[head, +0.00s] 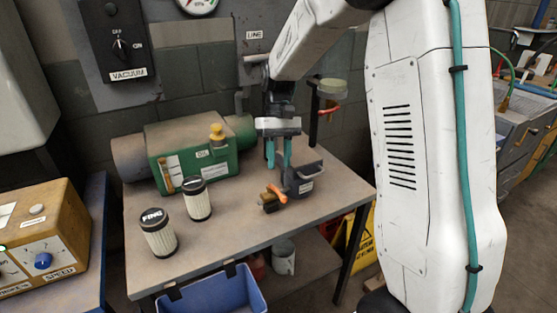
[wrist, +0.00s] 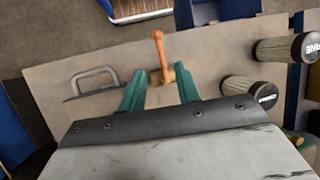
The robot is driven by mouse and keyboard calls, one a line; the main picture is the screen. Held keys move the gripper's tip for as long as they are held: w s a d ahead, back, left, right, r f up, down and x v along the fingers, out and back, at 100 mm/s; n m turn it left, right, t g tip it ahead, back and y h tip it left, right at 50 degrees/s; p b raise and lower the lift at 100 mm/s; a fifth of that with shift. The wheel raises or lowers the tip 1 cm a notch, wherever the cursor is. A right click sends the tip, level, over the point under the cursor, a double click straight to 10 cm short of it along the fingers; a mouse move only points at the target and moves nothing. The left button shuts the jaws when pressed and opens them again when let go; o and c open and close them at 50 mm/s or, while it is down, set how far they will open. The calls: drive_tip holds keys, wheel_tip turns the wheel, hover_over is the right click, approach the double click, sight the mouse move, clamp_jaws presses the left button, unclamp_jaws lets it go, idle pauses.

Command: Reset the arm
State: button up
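My gripper (head: 278,165) hangs above the right part of the grey table (head: 235,225). Its two teal fingers are apart, with nothing seen held between them. In the wrist view my gripper (wrist: 160,88) also shows spread fingers. The arm reaches out and down over the table.
A dark block with a handle (head: 305,180) stands close beside the gripper. Two pleated filters, one farther back (head: 198,203) and one nearer (head: 159,238), stand to the left. A green pump (head: 195,155) is behind them. A blue bin (head: 213,295) is at the front edge.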

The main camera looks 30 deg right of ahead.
drive_tip(key=s+a+r+t, duration=0.1)
drive_tip(key=s+r+t, duration=0.1)
drive_tip(key=s, duration=0.7)
drive_tip(key=s+a+r+t+h, duration=0.1)
drive_tip(key=s+r, duration=0.3)
drive_tip(key=s, duration=0.5)
drive_tip(key=s+a+r+t+h, duration=0.1)
drive_tip(key=s+r+t, duration=0.2)
drive_tip(key=s, duration=0.6)
drive_tip(key=shift+s+a+r, duration=0.3)
drive_tip(key=shift+s+r, duration=0.1)
drive_tip(key=shift+r, duration=0.1)
